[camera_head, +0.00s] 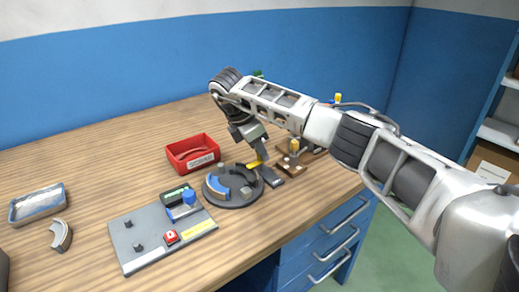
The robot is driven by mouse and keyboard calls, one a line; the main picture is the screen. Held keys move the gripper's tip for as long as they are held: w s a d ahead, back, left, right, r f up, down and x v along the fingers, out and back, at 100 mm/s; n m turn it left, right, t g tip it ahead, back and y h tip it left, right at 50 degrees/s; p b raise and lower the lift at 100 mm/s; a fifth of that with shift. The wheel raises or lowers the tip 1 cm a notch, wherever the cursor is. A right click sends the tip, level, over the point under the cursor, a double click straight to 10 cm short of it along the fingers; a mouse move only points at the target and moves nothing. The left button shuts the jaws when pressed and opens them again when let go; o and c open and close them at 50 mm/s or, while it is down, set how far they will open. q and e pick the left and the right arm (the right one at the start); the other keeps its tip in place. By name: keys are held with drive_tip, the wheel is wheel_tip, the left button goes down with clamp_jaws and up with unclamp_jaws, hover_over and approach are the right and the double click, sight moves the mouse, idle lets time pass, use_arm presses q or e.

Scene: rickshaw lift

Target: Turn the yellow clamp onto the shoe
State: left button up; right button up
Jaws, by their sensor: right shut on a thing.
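The yellow clamp (255,164) shows as a short yellow piece at the upper right edge of the round dark fixture (233,202). My right gripper (258,153) comes down from above and is shut on the yellow clamp, hiding part of it. A curved shoe with a blue face (216,187) lies on the left side of the round fixture. Whether the clamp touches a shoe is too small to tell. Another curved grey shoe (61,236) lies loose on the table at the left. My left gripper is not in view.
A red bin (193,152) stands behind the fixture. A grey panel (133,246) with a red button (171,237) and a blue knob (189,197) lies in front left. A shallow tray (37,204) is at far left. Wooden blocks (291,161) stand right of the fixture.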

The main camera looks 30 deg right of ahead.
drive_tip(key=shift+d+r+m, duration=0.1)
drive_tip(key=shift+m, duration=0.2)
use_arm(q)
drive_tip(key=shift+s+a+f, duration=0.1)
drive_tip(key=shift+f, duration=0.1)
use_arm(e)
drive_tip(key=shift+w, duration=0.1)
drive_tip(key=o, duration=1)
use_arm(q)
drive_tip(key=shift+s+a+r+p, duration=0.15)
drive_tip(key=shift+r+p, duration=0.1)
drive_tip(key=shift+p, duration=0.65)
use_arm(e)
drive_tip(key=v, duration=1.6)
drive_tip(key=shift+w, duration=0.15)
